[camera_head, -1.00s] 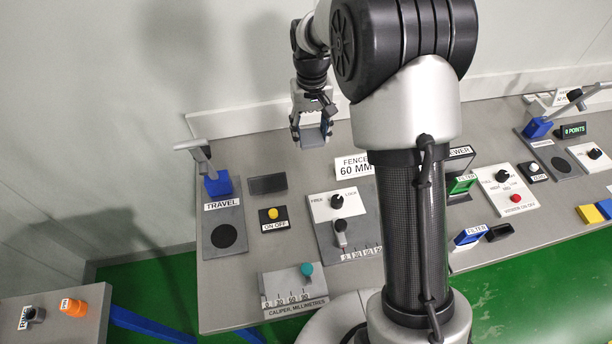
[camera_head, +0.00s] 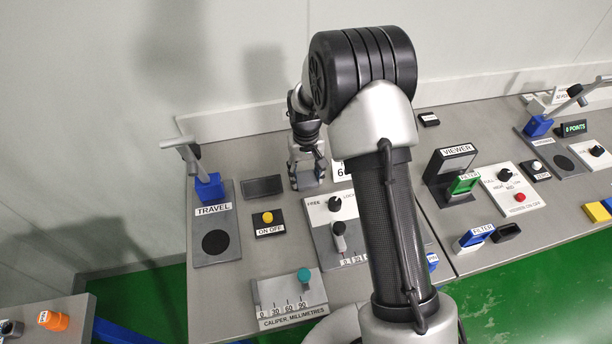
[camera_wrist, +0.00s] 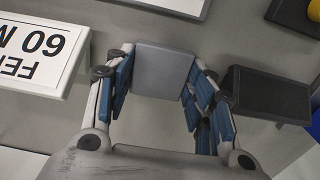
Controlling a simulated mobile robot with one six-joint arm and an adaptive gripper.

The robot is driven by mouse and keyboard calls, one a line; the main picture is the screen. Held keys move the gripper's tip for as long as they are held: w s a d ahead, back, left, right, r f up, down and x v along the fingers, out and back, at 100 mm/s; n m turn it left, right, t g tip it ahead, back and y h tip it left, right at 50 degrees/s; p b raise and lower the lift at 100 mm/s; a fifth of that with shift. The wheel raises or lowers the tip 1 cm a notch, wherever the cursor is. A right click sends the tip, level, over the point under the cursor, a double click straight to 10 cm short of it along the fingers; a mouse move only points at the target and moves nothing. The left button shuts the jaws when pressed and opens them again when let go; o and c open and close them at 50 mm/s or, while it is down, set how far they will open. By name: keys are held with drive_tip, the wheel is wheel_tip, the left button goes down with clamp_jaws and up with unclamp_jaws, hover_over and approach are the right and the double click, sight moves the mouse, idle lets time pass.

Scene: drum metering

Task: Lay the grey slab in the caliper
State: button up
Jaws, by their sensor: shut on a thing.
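The grey slab (camera_wrist: 163,70) is flat and pale. In the wrist view it sits between the blue-padded fingers of my gripper (camera_wrist: 157,88), which is shut on it. In the head view my gripper (camera_head: 308,180) hangs low over the bench, behind the fence panel; the slab is hard to make out there.
A dark block (camera_head: 262,187) stands just left of my gripper and also shows in the wrist view (camera_wrist: 268,96). The FENCE 60 MM sign (camera_wrist: 38,52) is close on the other side. The ON/OFF button (camera_head: 267,217) and fence panel (camera_head: 335,230) lie between gripper and caliper.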

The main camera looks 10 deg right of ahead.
drive_tip(key=shift+r, duration=0.1)
drive_tip(key=shift+f, duration=0.2)
drive_tip(key=o, duration=1.1)
drive_tip(key=shift+r, duration=0.1)
